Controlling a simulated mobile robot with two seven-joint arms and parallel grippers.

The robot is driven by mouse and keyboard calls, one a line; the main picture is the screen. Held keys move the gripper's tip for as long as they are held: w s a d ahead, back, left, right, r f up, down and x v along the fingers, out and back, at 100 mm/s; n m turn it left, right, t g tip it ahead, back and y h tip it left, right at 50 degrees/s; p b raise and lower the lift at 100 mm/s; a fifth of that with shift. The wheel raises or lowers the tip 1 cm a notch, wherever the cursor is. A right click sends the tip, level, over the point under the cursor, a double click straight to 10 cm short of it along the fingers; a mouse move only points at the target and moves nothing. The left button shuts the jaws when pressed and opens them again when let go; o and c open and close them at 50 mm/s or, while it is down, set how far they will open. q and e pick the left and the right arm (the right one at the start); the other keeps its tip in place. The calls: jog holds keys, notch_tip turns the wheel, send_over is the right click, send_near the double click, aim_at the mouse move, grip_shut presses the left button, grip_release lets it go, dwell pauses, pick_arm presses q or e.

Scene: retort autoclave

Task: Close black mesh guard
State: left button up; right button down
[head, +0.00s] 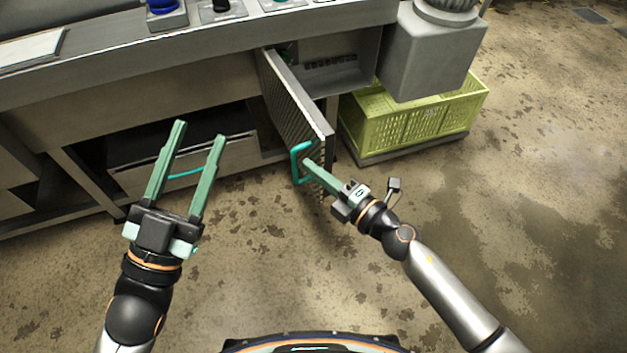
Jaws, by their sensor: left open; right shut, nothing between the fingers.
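The black mesh guard (289,98) is a hinged panel under the console, swung open and standing out towards me. Its teal handle (296,163) is at the near edge of the panel. My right gripper (308,164) is shut, with its fingertips at the handle beside the panel's near edge; whether they touch it I cannot tell. My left gripper (201,130) is open and empty, to the left of the guard and in front of a drawer front.
The opening behind the guard shows a grey compartment (330,62). A yellow-green crate (415,118) stands on the floor at the right, below a grey box (425,55). A console with buttons (163,7) runs above. The floor in front is clear.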

pick_arm(q)
jog(key=shift+s+d+r+m+h, duration=0.1)
jog(key=shift+s+r+m+h, duration=0.2)
jog(key=shift+r+h, duration=0.15)
jog(key=shift+s+r+m+h, duration=0.25)
jog(key=shift+r+m+h, duration=0.1)
jog(key=shift+r, duration=0.15)
pick_arm(e)
jog(key=shift+w+d, duration=0.3)
jog(key=shift+d, duration=0.35)
jog(key=shift+d, duration=0.15)
